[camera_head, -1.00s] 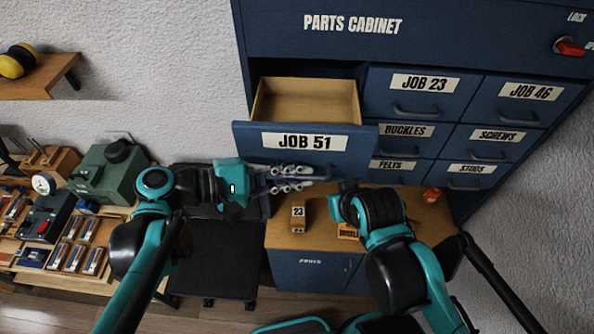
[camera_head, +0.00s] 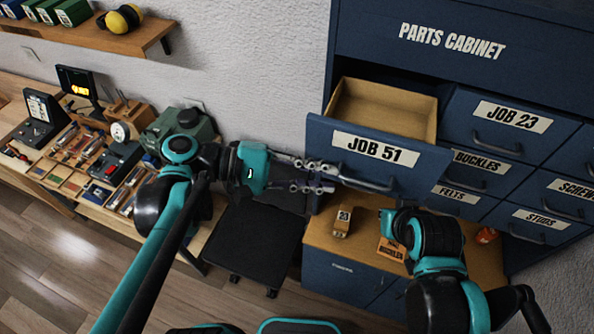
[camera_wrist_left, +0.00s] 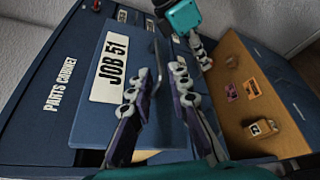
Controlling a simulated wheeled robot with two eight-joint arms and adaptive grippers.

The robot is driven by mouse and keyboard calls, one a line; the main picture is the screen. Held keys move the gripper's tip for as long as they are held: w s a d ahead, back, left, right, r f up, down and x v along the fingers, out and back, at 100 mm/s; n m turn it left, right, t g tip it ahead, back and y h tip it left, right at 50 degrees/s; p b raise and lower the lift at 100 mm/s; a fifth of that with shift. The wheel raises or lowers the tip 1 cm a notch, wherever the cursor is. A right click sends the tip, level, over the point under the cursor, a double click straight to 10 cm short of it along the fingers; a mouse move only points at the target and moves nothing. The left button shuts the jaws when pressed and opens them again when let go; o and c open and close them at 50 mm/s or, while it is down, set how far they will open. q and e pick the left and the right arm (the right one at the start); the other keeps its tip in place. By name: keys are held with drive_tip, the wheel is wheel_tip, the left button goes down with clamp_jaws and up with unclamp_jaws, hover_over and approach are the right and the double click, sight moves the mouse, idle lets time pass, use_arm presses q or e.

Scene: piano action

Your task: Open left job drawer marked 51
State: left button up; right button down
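The job drawer marked 51 (camera_head: 375,150) is pulled out of the blue cabinet. Its wooden inside shows and looks empty. Its handle (camera_head: 367,184) is on the front, below the label. My left gripper (camera_head: 334,179) is open, its fingertips at the left end of the handle. In the left wrist view, the JOB 51 front (camera_wrist_left: 115,60) fills the middle, and the handle appears in the gap between my left fingertips (camera_wrist_left: 161,72). I cannot tell whether they touch it. My right gripper (camera_wrist_left: 201,52) shows partly in the wrist view; its fingers are mostly hidden.
Below is a wooden counter (camera_head: 365,225) with a small block marked 23 (camera_head: 342,220). A workbench with tools (camera_head: 85,150) is at left. A dark stool (camera_head: 255,240) stands below my left gripper.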

use_arm(q)
drive_tip(key=shift+v, duration=2.35)
drive_tip(key=a+f+m+t+y+b, duration=0.3)
drive_tip(key=f+y+b, duration=0.5)
drive_tip(key=f+b, duration=1.65)
drive_tip(key=a+f+m+t+y+b, duration=0.1)
drive_tip(key=a+f, duration=0.4)
drive_tip(key=f, duration=0.6)
drive_tip(key=w+a+f+m+t+y+b, duration=0.1)
drive_tip(key=a+f+y+b, duration=0.5)
drive_tip(key=f, duration=0.6)
drive_tip(key=shift+w+a+f+m+t, duration=0.35)
drive_tip(key=shift+m+t, duration=0.25)
drive_tip(key=shift+m, duration=0.5)
